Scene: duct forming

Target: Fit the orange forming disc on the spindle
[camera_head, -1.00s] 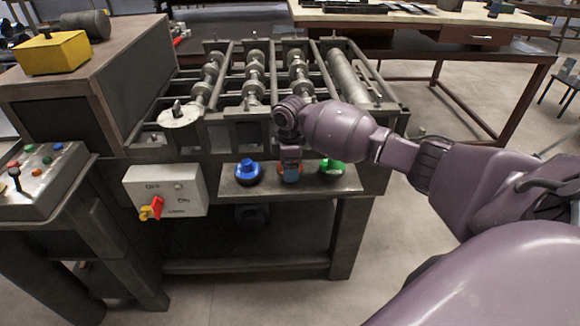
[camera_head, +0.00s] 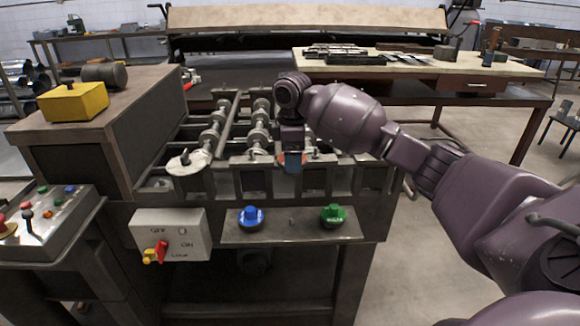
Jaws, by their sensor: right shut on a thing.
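My right gripper (camera_head: 291,163) is shut on the orange forming disc (camera_head: 282,158) and holds it up in front of the rollers, above the shelf. The gripper covers most of the disc, and only small orange parts show at its sides. A pale round plate with a short dark upright pin (camera_head: 186,156) sits at the front left of the roller machine. It looks like the spindle, and it stands to the left of the gripper, apart from it. My left gripper is not in view.
A blue disc (camera_head: 251,217) and a green disc (camera_head: 333,216) stand on the small front shelf (camera_head: 292,236), with free room between them. A switch box (camera_head: 171,235) hangs left of the shelf. A yellow box (camera_head: 73,103) sits on the housing.

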